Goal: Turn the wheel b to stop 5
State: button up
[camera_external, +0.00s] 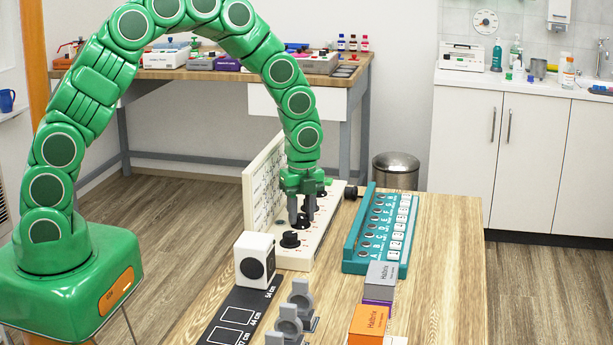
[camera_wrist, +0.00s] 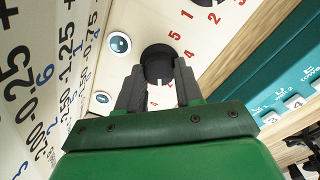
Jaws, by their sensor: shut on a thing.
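A cream panel (camera_external: 325,222) on the wooden table carries black round wheels in a row. My gripper (camera_external: 301,218) points down at the panel and is shut on a middle black wheel (camera_wrist: 158,60); its fingers (camera_wrist: 159,88) lie on either side of it. Red numbers, among them 5 and 4, are printed beside this wheel in the wrist view. A pale mark shows at its near edge, but I cannot tell which number it points to. Another black wheel (camera_external: 290,240) stands nearer the camera, and one (camera_external: 321,191) farther away. I cannot read a letter naming the held wheel.
An upright board (camera_external: 264,185) with printed markings stands along the panel's left side. A teal rack (camera_external: 352,255) with lettered positions lies to the right. A white box (camera_external: 254,260), grey stands (camera_external: 289,323) and labelled boxes (camera_external: 381,278) stand nearer. The table's right side is clear.

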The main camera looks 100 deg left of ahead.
aim_at(302, 216)
jog(key=shift+n, duration=1)
jog(key=o, duration=1)
jog(key=shift+o, duration=0.2)
jog(key=shift+r, duration=0.1)
jog(key=shift+r, duration=3.85)
